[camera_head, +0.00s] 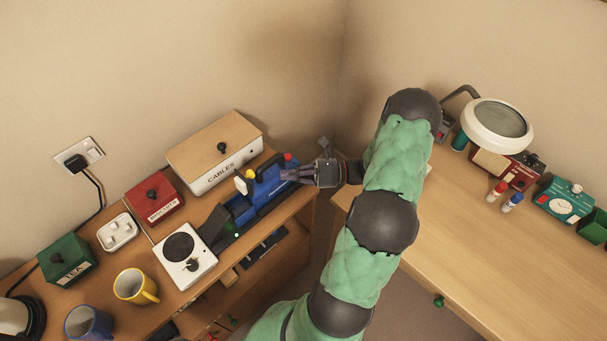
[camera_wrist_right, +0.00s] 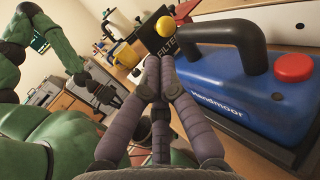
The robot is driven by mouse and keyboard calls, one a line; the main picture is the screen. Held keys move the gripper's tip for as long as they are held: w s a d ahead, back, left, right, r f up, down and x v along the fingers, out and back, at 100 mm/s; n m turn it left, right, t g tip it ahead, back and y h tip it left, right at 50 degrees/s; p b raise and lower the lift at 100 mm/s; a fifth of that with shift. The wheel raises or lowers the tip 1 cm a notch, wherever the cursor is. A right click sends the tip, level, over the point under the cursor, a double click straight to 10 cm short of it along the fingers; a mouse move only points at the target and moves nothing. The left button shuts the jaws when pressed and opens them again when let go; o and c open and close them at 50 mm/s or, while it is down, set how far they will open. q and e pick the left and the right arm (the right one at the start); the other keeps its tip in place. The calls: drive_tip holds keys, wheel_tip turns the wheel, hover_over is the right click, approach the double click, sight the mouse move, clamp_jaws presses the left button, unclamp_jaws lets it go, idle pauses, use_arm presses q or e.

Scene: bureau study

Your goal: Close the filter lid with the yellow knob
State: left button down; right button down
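A blue machine (camera_head: 262,187) with a black carry handle and a red button (camera_head: 288,157) stands at the right end of the left desk. Its filter lid (camera_wrist_right: 152,40), a dark panel marked FILTER, stands raised at the machine's far end in the wrist view. The yellow knob (camera_head: 250,173) is on the lid; it also shows in the wrist view (camera_wrist_right: 165,27). My right gripper (camera_head: 286,175) is beside the machine with its fingers together and empty. In the wrist view its fingertips (camera_wrist_right: 160,62) appear just below the knob; contact is unclear. My left gripper (camera_wrist_right: 108,92) shows small, its finger state unclear.
A CABLES box (camera_head: 218,150) stands behind the machine. A white device with a dark disc (camera_head: 184,257), a red box (camera_head: 154,197) and mugs (camera_head: 135,286) stand to its left. The right desk (camera_head: 465,240) has a clear front; a lamp (camera_head: 497,124) is at its back.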

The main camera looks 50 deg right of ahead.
sight(254, 177)
drive_tip(key=b+x, duration=0.1)
drive_tip(key=x, duration=0.5)
drive_tip(key=shift+w+a, duration=0.25)
drive_tip(key=shift+w, duration=0.05)
